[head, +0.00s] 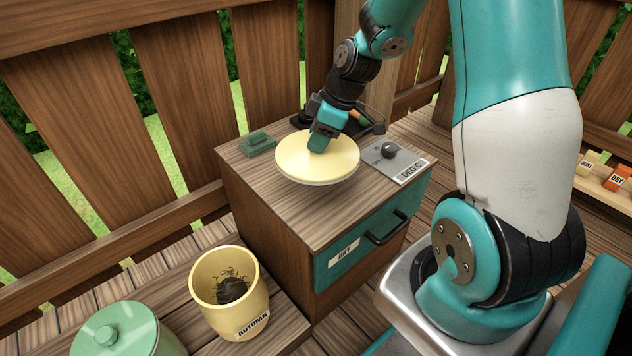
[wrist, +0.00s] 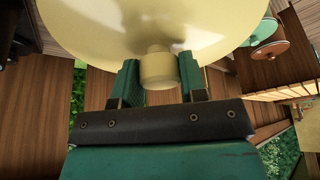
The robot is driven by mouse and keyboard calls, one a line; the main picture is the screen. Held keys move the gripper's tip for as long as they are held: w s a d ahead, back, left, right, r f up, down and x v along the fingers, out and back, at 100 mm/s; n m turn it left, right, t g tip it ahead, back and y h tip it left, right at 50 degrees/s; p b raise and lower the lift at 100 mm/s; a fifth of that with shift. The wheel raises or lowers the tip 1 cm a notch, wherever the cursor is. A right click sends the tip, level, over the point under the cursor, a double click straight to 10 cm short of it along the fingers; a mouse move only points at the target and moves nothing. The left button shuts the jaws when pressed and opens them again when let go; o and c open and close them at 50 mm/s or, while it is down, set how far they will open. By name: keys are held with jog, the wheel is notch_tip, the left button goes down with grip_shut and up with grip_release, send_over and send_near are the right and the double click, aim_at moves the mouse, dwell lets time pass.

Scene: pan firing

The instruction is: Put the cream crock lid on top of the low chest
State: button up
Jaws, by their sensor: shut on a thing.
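The cream crock lid (head: 325,160) is a round, pale yellow disc over the top of the low chest (head: 262,196) in the head view. My gripper (head: 319,146) is above the lid and shut on its knob. In the wrist view the lid (wrist: 150,18) fills the top, and its knob (wrist: 158,70) sits between the two green fingers of my gripper (wrist: 157,82). The lid looks roughly level. I cannot tell whether its underside touches the chest top. The chest has a teal drawer front with a dark handle.
A green block (head: 258,145) and a grey plate with a dark knob (head: 397,160) are on the chest top. A cream crock (head: 212,278) holding dark, twiggy stuff stands uncovered in front, beside a green lidded crock (head: 122,335). The chest top's front left is bare.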

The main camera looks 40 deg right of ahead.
notch_tip(320, 180, down, 11)
jog(key=b, duration=0.3)
jog(key=shift+f, duration=0.1)
jog(key=o, duration=1.1)
jog(key=shift+s, duration=0.1)
jog(key=shift+c, duration=0.2)
